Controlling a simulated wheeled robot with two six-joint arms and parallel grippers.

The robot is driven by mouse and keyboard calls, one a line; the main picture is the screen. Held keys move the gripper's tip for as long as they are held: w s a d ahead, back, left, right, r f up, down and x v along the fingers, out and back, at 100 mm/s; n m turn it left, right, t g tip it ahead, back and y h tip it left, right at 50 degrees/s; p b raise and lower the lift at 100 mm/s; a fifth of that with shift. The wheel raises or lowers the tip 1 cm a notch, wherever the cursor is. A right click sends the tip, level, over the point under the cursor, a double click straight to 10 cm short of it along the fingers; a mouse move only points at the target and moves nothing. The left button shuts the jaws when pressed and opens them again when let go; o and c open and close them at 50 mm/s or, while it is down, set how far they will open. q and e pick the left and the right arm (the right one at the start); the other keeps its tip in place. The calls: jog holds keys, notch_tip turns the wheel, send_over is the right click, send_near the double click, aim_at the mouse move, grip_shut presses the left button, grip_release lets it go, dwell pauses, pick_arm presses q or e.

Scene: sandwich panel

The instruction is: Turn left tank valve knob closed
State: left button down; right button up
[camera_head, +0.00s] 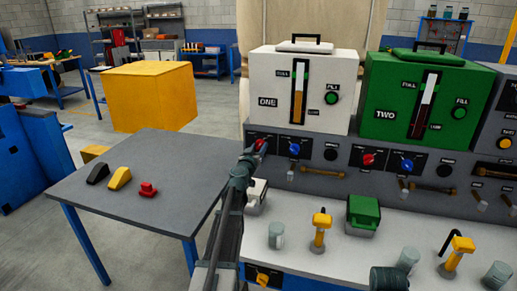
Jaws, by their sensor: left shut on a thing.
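The white tank marked ONE (302,88) stands on the left of the grey panel, with a level gauge and a green FILL knob (333,99). Below it on the panel are a red knob (260,145) and a blue knob (294,149). My left gripper (254,151) reaches up from the bottom and is shut on the red knob, whose lower part it hides. The knob's exact angle is hard to tell.
A green tank marked TWO (405,97) stands to the right, above another red knob (368,159) and blue knob (407,165). The light counter (345,250) holds dispensers and cups. A grey table (165,170) at left carries small coloured pieces.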

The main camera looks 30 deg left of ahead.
pick_arm(q)
jog(key=n, duration=1.1)
jog(key=shift+r+n, duration=0.1)
jog(key=shift+n, duration=1.9)
jog(key=shift+c, duration=1.8)
grip_release()
jog(key=shift+s, duration=0.1)
jog(key=v, duration=1.3)
jog(key=shift+s, duration=0.35)
